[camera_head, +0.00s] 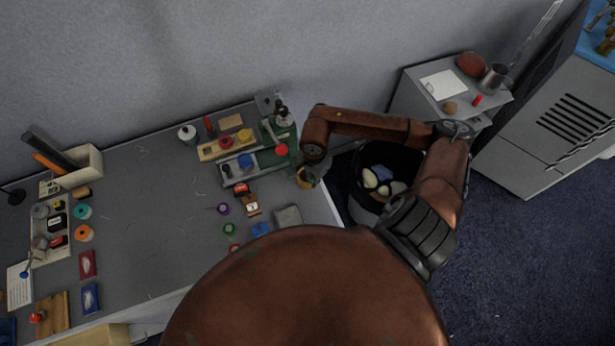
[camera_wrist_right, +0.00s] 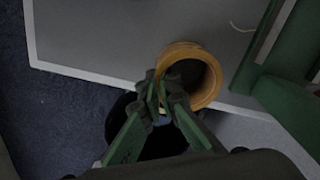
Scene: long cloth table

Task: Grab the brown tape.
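The brown tape (camera_wrist_right: 211,82) is an orange-brown ring near the table's right edge. In the head view the tape (camera_head: 305,181) shows just under the end of my right arm. My right gripper (camera_wrist_right: 163,88) has its green fingers close together on the ring's near left wall, one on either side. The wall sits between the fingertips. The fingers hide part of the rim. I cannot tell whether the ring touches the table. In the head view the right gripper (camera_head: 313,173) is small and dark. My left gripper is not in view.
A green holder (camera_head: 268,158) with several items stands just left of the tape. A dark bin (camera_head: 385,175) holding pale objects is right of the table, below its edge. Small rolls, including an orange one (camera_head: 84,233), lie at the far left.

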